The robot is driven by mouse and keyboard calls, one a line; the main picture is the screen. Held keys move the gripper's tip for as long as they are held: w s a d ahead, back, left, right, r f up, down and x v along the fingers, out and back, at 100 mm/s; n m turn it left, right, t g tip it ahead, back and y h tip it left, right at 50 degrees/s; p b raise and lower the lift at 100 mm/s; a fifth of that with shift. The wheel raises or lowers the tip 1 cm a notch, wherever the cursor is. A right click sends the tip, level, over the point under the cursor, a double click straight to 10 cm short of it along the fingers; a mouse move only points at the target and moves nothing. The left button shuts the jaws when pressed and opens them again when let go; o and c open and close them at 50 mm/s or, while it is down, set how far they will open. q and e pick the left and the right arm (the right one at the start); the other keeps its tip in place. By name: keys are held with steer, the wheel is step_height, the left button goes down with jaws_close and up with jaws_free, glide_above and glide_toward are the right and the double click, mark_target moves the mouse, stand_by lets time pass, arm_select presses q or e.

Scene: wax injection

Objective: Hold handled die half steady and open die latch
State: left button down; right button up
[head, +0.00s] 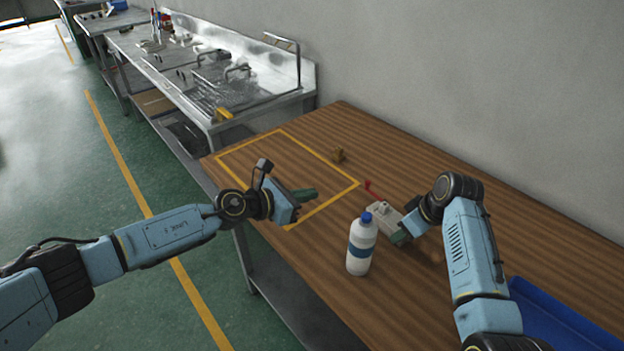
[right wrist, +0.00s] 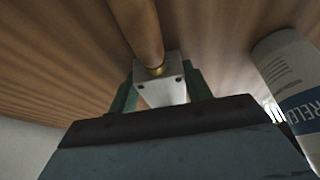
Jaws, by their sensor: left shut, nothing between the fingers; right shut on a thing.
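The die (head: 379,212) is a grey metal block with a red latch (head: 370,188) sticking up at its far left end. My right gripper (head: 400,234) is shut on the die at its near end. In the right wrist view the green fingers sit on either side of the die's metal block (right wrist: 162,88), and a round wooden handle (right wrist: 137,28) extends from it. My left gripper (head: 304,194) is shut and empty, left of the die and apart from the latch, over the table's front part. The die's far side is hidden.
A white bottle (head: 361,249) with a blue cap stands close in front of the die. A small brown object (head: 338,156) lies behind the yellow-outlined area (head: 240,149). A blue tray (head: 560,320) is at right. The outlined area's middle is clear.

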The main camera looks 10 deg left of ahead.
steer(key=o, duration=1.4)
